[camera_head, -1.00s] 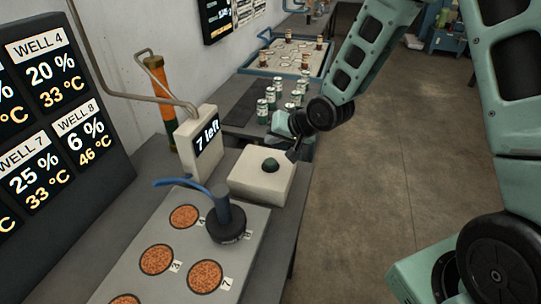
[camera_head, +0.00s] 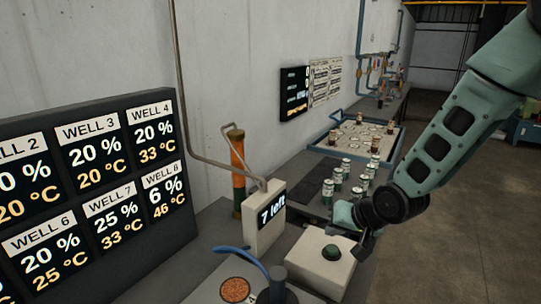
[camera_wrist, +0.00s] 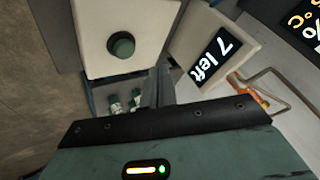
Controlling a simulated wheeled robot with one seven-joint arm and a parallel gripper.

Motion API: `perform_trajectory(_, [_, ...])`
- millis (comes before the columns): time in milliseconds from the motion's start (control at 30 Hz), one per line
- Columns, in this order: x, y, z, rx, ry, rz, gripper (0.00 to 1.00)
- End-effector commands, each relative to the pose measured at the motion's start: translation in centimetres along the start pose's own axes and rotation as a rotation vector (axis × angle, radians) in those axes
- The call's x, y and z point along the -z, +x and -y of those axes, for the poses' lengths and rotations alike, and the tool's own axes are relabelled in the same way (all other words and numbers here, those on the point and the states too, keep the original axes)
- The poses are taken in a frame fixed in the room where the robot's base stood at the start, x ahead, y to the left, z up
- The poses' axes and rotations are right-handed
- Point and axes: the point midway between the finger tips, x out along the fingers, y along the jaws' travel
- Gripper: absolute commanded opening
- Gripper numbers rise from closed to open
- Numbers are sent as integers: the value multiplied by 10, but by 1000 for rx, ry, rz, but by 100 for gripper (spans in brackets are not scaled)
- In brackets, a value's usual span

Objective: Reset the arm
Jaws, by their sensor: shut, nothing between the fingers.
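My arm reaches in from the upper right in the head view. My gripper (camera_head: 366,246) is shut and empty, at the right edge of a cream box (camera_head: 312,270) with a dark green dome button (camera_head: 331,252). I cannot tell whether the gripper touches the box. In the wrist view the shut fingers (camera_wrist: 160,88) point toward the box (camera_wrist: 150,22) and its green button (camera_wrist: 122,44), and the fingertips are hard to make out.
A "7 left" display (camera_head: 266,222) stands behind the box. Several green-white cans (camera_head: 338,180) stand beyond the gripper, before a blue-rimmed tray (camera_head: 355,138). A panel of well readings (camera_head: 95,190) fills the left. Floor at right is open.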

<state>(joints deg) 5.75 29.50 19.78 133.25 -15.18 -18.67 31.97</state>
Motion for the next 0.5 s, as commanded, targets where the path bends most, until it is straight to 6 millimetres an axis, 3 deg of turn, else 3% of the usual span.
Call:
perform_trajectory(33, [-14,-16,19,-20,-78,45,0])
perform_trajectory(200, [-83,-80,60,-104,-347,259,0])
perform_trajectory(400, [-164,-160,77,-143,-613,502,0])
perform_trajectory(500, [-190,-188,76,-144,-697,588,0])
